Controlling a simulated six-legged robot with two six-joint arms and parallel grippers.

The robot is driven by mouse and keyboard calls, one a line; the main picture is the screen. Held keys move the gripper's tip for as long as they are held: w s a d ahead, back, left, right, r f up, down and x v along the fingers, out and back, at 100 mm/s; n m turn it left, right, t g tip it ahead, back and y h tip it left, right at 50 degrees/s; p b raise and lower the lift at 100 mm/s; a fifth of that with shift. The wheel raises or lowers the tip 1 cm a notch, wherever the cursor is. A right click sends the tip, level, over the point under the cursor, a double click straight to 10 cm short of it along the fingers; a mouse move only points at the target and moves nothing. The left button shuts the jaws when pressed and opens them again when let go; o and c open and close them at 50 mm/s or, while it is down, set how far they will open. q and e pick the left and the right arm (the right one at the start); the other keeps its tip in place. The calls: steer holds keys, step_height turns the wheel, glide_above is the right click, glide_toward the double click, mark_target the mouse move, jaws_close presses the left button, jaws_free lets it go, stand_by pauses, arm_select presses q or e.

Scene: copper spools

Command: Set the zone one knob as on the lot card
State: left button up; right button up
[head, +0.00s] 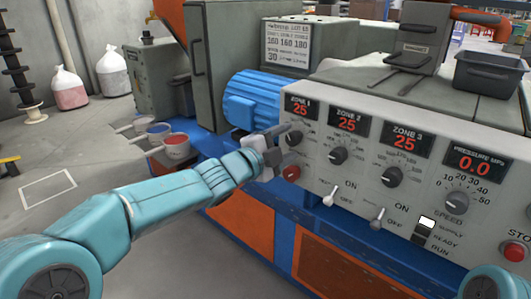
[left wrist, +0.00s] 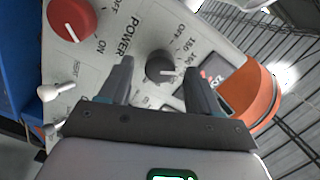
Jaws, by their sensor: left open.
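The zone one knob (head: 293,138) is a dark round dial under the ZONE 1 display (head: 300,107), which reads 25. My left gripper (head: 272,148) is open at the panel beside this knob. In the left wrist view, the knob (left wrist: 160,67) shows between the two fingertips (left wrist: 160,66), its white pointer line toward the right of the picture. I cannot tell whether the fingers touch it. The lot card (head: 288,45) stands upright behind the panel; its large figures look like 160 160 180, with 30 below. My right gripper is out of view.
The red power knob (head: 291,173) is just below. The zone two (head: 338,155) and zone three (head: 392,176) knobs and the speed knob (head: 456,202) lie to the right, with toggle switches (head: 330,194) below. A blue motor (head: 254,98) is behind my gripper.

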arm_select(q)
steer(key=p+v, duration=0.1)
steer(key=v, duration=1.4)
steer(key=shift+s+p, duration=0.2)
steer(key=shift+p, duration=0.15)
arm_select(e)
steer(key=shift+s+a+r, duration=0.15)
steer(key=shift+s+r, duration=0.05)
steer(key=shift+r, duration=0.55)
arm_select(q)
steer(key=shift+a+f, duration=0.1)
steer(key=shift+a, duration=0.1)
